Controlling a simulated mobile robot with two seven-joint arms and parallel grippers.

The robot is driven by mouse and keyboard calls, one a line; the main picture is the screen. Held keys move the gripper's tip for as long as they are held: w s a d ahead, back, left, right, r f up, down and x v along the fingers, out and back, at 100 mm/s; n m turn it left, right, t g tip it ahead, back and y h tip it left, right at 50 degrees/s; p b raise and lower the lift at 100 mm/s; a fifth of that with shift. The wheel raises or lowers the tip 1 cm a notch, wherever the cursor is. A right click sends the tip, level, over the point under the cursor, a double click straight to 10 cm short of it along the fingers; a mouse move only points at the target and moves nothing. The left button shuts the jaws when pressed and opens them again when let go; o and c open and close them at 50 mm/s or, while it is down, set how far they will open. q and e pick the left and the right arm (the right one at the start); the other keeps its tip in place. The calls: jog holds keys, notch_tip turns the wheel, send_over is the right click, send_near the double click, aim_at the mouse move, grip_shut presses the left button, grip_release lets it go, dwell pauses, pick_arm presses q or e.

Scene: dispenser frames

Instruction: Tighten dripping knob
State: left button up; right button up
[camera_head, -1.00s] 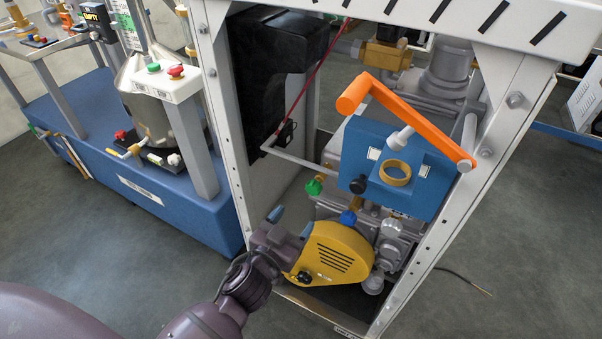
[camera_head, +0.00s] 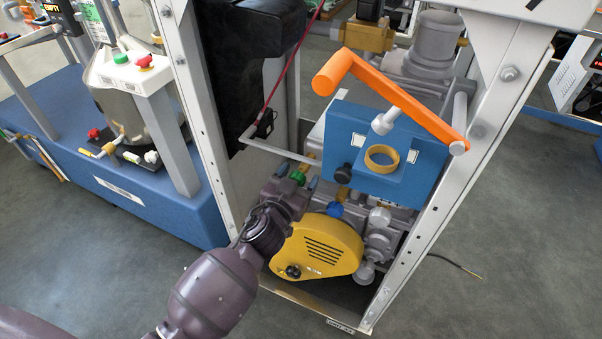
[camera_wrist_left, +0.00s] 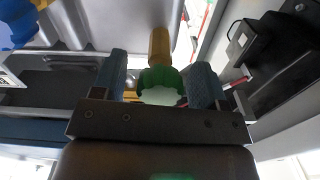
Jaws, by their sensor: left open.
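A green knob (camera_head: 297,177) sits on the machine inside the white frame. In the left wrist view the green knob (camera_wrist_left: 160,82) is on the end of a brass stem (camera_wrist_left: 159,45). My left gripper (camera_head: 298,174) is open, with its two blue fingertips on either side of the green knob. I cannot tell whether they touch it. A blue knob (camera_head: 335,209) and a black knob (camera_head: 343,173) are nearby. No drip is visible. My right gripper is not in view.
A yellow cover (camera_head: 322,247) is just below my left gripper. A blue block (camera_head: 410,165) with an orange lever (camera_head: 395,95) is above right. The white frame's posts (camera_head: 193,120) stand on both sides. A red cable (camera_head: 288,68) hangs behind.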

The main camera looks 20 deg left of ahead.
pick_arm(q)
jog(key=shift+w, duration=0.6)
jog(key=shift+c, duration=0.3)
jog(key=c, duration=0.9)
jog(key=shift+m, duration=0.4)
jog(key=m+p, duration=0.1)
jog(key=m, duration=0.2)
jog(key=shift+r+m, duration=0.15)
jog(key=shift+m, duration=0.15)
jog(key=shift+o, duration=0.3)
jog(key=m, duration=0.5)
jog(key=shift+m+p, duration=0.3)
jog(key=shift+p, duration=0.05)
